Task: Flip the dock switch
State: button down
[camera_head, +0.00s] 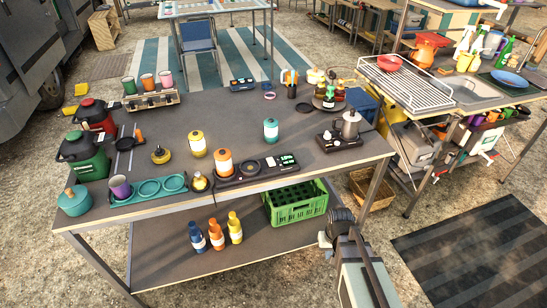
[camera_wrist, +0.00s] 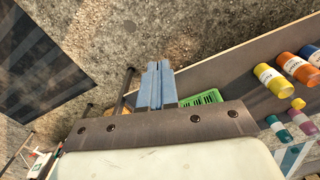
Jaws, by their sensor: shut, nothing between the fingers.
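A long black dock (camera_head: 268,169) lies along the front edge of the grey table. An orange and white canister (camera_head: 224,163) stands at its left end, and small green and white marks show at its right end. The switch itself is too small to tell apart. My gripper (camera_wrist: 158,68) shows in the wrist view with its two blue-grey fingers closed together, holding nothing. The dock is not seen in that view. In the head view my arm reaches up from the bottom right, in front of the table and clear of the dock; the fingertips cannot be made out there.
A green crate (camera_head: 297,204) and several bottles (camera_head: 217,234) stand on the lower shelf; the crate also shows beyond my fingers in the wrist view (camera_wrist: 203,99). A black burner with a pot (camera_head: 350,124) is right of the dock. A teal tray (camera_head: 150,189) is left.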

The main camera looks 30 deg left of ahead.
jog(key=w+a+r+n+t+y, duration=0.1)
jog(key=w+a+r, duration=0.2)
jog(key=a+r, duration=0.6)
jog(key=w+a+r+n+t+y, duration=0.1)
jog(key=w+a+r+t, duration=0.15)
jog(key=a+r, duration=0.7)
jog(key=w+a+r, duration=0.1)
jog(key=a+r, duration=0.2)
jog(key=r, duration=0.7)
jog(key=a+r+n+g, duration=0.1)
jog(key=a+r, duration=0.2)
jog(key=r, duration=0.8)
jog(key=shift+w, duration=0.4)
jog(key=shift+w+a+r, duration=0.1)
jog(key=shift+a, duration=0.1)
jog(key=shift+w+a+r, duration=0.25)
jog(key=shift+w+a, duration=0.15)
jog(key=shift+r, duration=0.1)
